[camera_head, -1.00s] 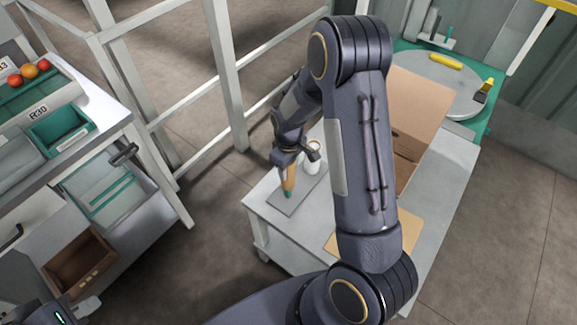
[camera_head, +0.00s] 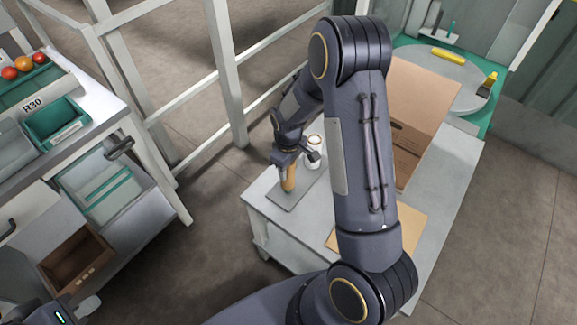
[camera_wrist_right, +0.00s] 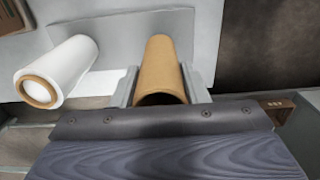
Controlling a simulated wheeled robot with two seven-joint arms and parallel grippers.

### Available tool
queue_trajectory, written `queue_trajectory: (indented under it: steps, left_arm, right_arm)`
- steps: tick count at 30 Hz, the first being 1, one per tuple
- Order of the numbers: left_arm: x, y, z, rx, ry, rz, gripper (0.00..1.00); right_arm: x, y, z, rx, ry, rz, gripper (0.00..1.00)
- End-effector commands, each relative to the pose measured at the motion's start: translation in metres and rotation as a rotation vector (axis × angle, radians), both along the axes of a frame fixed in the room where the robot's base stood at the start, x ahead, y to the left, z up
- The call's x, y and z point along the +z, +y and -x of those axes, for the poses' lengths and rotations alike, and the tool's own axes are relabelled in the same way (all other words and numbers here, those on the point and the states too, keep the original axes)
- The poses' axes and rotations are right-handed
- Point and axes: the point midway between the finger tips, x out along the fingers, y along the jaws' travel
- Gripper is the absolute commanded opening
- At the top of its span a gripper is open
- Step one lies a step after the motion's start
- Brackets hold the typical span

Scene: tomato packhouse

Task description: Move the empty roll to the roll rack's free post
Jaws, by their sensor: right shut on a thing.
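The empty roll (camera_head: 289,179), a bare brown cardboard tube, stands about upright over the grey base plate of the roll rack (camera_head: 305,193). My right gripper (camera_head: 290,163) is shut on its upper part; the right wrist view shows the tube (camera_wrist_right: 163,70) between the two fingers (camera_wrist_right: 168,88). No post shows below the tube; whether one is inside it is hidden. A white full roll (camera_head: 313,150) stands beside it on the rack, also seen in the right wrist view (camera_wrist_right: 60,70). My left gripper (camera_head: 85,307) is partly seen at the bottom left; its jaws are unclear.
The rack is on a white table (camera_head: 452,165) with an open cardboard box (camera_head: 425,105) and a flat tan sheet (camera_head: 410,225). A green bench with a round grey turntable (camera_head: 425,80) is behind. A shelf unit with a brown drawer (camera_head: 75,265) is at left.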

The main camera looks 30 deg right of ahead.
Motion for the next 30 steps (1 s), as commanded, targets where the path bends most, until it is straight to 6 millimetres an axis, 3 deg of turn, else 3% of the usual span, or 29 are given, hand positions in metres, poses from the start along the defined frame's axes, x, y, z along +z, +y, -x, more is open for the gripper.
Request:
queue_trajectory:
  steps: [14, 30]
  left_arm:
    - [-0.003, 0.000, 0.000, 0.000, 0.000, 0.000, 0.00]
    - [-0.023, 0.000, 0.000, 0.000, 0.000, 0.000, 0.00]
  right_arm:
    - [-0.004, 0.000, 0.000, 0.000, 0.000, 0.000, 0.22]
    - [-0.025, 0.000, 0.000, 0.000, 0.000, 0.000, 0.22]
